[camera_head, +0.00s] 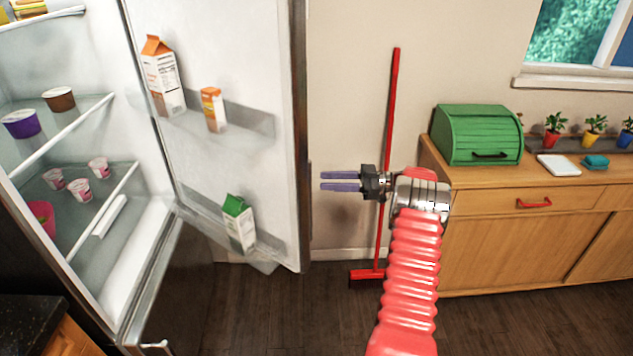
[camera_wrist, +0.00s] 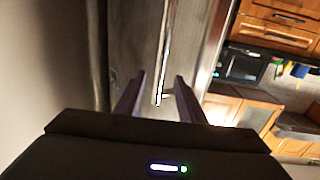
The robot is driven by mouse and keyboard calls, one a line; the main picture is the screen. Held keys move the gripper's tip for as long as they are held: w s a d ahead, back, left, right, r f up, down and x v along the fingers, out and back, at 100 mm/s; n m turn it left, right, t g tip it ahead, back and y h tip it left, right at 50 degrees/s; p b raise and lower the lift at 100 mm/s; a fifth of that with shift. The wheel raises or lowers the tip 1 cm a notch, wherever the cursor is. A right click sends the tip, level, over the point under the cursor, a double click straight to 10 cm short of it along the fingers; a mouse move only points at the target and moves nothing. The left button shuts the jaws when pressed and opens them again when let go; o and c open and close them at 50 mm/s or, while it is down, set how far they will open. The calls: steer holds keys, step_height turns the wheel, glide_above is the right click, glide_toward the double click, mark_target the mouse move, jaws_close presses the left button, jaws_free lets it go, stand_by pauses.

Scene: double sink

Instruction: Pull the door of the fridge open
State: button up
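The fridge door (camera_head: 225,60) stands wide open in the head view, its shelved inner side facing me. The lit fridge interior (camera_head: 70,130) shows at the left. My gripper (camera_head: 321,181) is just right of the door's free edge, its two purple fingers pointing left and parted. In the wrist view my gripper (camera_wrist: 158,85) is open, with the door's outer face (camera_wrist: 135,45) ahead. A thin bright handle (camera_wrist: 162,60) runs down that face, its lower end showing in the gap between the fingers. I cannot tell whether the fingers touch it.
Cartons stand on the door shelves, such as an orange-topped carton (camera_head: 160,75) and a green one (camera_head: 239,222). A red broom (camera_head: 393,100) leans on the wall behind my gripper. A wooden cabinet (camera_head: 520,235) with a green bread box (camera_head: 478,134) stands right. Dark floor is clear below.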

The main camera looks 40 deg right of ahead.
steer(key=v, duration=0.6)
steer(key=shift+s+d, duration=0.15)
steer(key=shift+d, duration=0.1)
